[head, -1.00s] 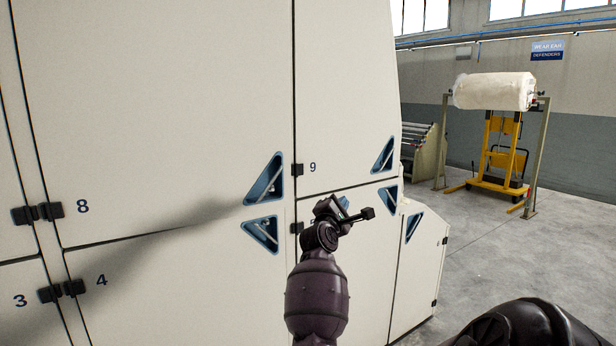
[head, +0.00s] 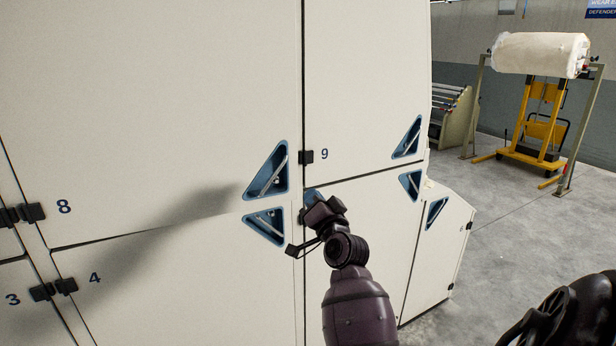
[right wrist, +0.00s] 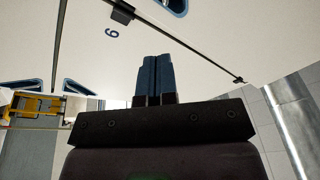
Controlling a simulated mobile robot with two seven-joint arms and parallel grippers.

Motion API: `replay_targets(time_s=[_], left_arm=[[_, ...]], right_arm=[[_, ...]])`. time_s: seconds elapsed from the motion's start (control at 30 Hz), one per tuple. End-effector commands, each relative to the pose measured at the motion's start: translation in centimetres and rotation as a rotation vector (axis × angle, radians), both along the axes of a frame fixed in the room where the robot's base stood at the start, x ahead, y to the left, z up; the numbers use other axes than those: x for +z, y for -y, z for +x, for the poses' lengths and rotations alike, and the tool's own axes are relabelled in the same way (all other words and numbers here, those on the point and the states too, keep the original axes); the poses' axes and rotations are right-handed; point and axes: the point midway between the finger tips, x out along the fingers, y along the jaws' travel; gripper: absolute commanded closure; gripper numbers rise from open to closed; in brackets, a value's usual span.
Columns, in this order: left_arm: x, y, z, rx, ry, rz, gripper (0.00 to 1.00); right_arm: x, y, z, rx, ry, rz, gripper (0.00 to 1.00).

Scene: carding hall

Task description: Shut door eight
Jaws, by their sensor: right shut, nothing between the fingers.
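Door eight (head: 160,110) is the large cream upper panel marked 8, with hinges at its left edge and a blue triangular handle recess (head: 268,172) at its lower right corner. It looks nearly flush; a dark seam runs along its lower edge, and I cannot tell whether it is fully shut. My right gripper (head: 312,197) is just right of door eight's right edge, in front of the panels below the 9. Its blue fingers (right wrist: 155,75) are together and empty in the right wrist view. Contact with a panel is unclear. My left gripper is not in view.
Door four (head: 150,290) is below door eight, with its own blue recess (head: 265,227). Door nine (head: 365,80) is to the right. Open grey floor (head: 540,215) lies right of the machine, with a yellow trolley (head: 540,125) under a white roll (head: 540,54) beyond.

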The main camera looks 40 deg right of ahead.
Motion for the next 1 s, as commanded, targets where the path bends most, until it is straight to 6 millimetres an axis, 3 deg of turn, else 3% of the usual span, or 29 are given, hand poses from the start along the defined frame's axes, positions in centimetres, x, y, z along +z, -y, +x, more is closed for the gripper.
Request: replay_targets(time_s=[0.13, 0.33, 0.57, 1.0], left_arm=[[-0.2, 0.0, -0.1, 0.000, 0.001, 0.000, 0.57], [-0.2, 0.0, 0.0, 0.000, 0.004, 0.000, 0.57], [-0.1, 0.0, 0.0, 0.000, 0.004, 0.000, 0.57], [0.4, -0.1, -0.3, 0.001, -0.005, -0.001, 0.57]], right_arm=[[-1.6, -0.2, 0.2, -0.056, -0.251, -0.325, 1.00], [-3.0, -0.3, 0.3, -0.061, -0.417, -0.555, 1.00], [-3.0, -0.2, 0.9, -0.065, -0.437, -0.615, 1.00], [-2.9, 1.8, 7.0, -0.064, -0.434, -0.609, 1.00]])
